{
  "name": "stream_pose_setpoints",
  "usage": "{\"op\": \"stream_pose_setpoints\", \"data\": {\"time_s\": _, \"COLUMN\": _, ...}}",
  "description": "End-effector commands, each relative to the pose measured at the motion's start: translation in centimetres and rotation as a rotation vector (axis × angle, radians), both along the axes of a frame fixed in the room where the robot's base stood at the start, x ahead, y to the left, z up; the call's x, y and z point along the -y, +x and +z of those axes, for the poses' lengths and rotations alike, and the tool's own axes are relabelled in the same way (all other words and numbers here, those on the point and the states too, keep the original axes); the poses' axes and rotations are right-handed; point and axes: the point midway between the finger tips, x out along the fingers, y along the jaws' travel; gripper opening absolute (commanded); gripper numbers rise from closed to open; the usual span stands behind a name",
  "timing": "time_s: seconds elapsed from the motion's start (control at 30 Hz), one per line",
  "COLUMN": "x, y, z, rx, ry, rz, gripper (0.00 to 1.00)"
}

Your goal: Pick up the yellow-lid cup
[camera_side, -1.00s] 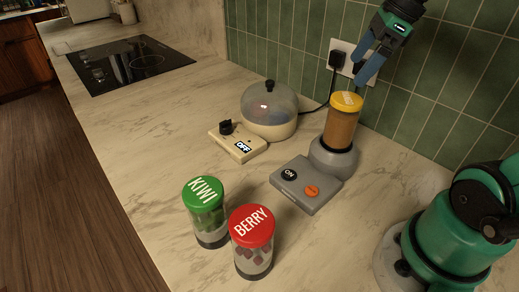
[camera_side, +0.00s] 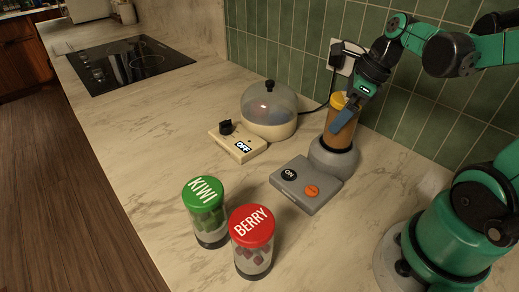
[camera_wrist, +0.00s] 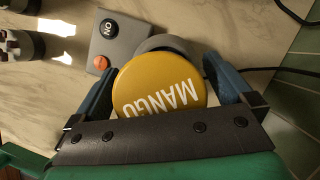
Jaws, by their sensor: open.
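The yellow-lid cup (camera_side: 339,134) stands upright on the round grey blender base (camera_side: 333,158), its contents orange-brown. Its lid, lettered MANGO, fills the middle of the wrist view (camera_wrist: 160,88). My gripper (camera_side: 343,114) is at the cup's upper part and hides some of the lid and side in the side view. In the wrist view its two blue fingers (camera_wrist: 163,85) are open, one on each side of the lid. Whether either finger touches the cup cannot be told.
A grey control box (camera_side: 306,185) with an ON button and an orange button joins the base. A green-lid KIWI cup (camera_side: 205,215) and a red-lid BERRY cup (camera_side: 251,240) stand at the front. A domed cooker (camera_side: 268,112) with its OFF dial box (camera_side: 238,142) is left of the blender.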

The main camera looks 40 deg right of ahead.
Motion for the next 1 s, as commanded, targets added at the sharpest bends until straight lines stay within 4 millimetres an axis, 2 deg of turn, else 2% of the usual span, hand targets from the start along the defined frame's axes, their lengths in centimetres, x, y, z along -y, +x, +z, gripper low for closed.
{"op": "stream_pose_setpoints", "data": {"time_s": 0.23, "x": -0.03, "y": 0.02, "z": -0.08, "rx": 0.000, "ry": 0.000, "rz": 0.000, "gripper": 1.00}}
{"op": "stream_pose_setpoints", "data": {"time_s": 0.27, "x": -0.03, "y": 0.02, "z": -0.08, "rx": 0.000, "ry": 0.000, "rz": 0.000, "gripper": 0.94}}
{"op": "stream_pose_setpoints", "data": {"time_s": 0.5, "x": -0.02, "y": 0.02, "z": -0.06, "rx": 0.000, "ry": 0.000, "rz": 0.000, "gripper": 0.26}}
{"op": "stream_pose_setpoints", "data": {"time_s": 0.6, "x": -0.03, "y": 0.03, "z": -0.06, "rx": 0.000, "ry": 0.000, "rz": 0.000, "gripper": 0.00}}
{"op": "stream_pose_setpoints", "data": {"time_s": 1.0, "x": -0.01, "y": 0.04, "z": 0.42, "rx": 0.001, "ry": 0.000, "rz": 0.000, "gripper": 0.00}}
